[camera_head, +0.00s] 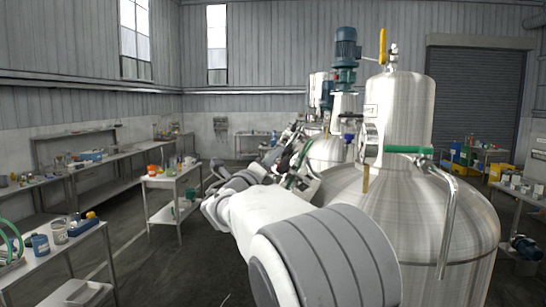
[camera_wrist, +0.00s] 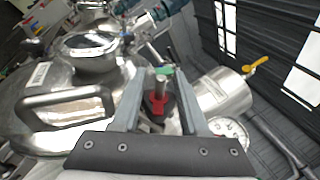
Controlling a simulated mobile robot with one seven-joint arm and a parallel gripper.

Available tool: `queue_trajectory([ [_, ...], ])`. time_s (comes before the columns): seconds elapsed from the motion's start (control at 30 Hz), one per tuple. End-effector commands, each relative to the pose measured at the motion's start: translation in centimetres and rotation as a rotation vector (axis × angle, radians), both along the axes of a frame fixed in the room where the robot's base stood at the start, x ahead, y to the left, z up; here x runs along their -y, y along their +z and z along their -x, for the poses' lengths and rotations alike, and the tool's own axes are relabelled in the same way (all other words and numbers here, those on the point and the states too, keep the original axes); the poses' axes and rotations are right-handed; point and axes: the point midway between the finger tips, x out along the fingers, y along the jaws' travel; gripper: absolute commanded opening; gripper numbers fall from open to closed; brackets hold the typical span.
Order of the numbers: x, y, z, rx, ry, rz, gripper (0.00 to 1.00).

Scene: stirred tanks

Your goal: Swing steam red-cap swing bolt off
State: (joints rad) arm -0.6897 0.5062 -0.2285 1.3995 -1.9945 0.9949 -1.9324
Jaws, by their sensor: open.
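In the wrist view a swing bolt with a red cap (camera_wrist: 158,106) and a bare metal stem stands between the two grey fingers of my gripper (camera_wrist: 159,78). The fingers are apart on either side of it, and I cannot tell whether either one touches it. A small green part (camera_wrist: 165,71) shows just behind the stem. The bolt is at the edge of a shiny steel tank lid (camera_wrist: 70,75). In the head view my arm covers this spot, and the red cap cannot be made out.
In the wrist view a lid handle (camera_wrist: 65,100) is left of the fingers. A steel cylinder (camera_wrist: 222,92) and a round gauge (camera_wrist: 230,130) are close on the right. In the head view a large steel tank (camera_head: 430,215) stands right of my arm, and benches (camera_head: 75,240) line the left.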

Motion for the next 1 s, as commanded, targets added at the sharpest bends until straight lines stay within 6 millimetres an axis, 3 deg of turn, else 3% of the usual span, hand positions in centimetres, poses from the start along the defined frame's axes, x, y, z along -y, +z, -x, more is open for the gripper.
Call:
queue_trajectory([
  [0.27,0.06,0.05,-0.12,0.001,0.000,-0.001,0.44],
  [0.5,0.03,0.05,-0.09,0.001,0.000,-0.001,0.01],
  [1.0,0.02,0.04,-0.08,0.000,0.000,-0.001,0.00],
])
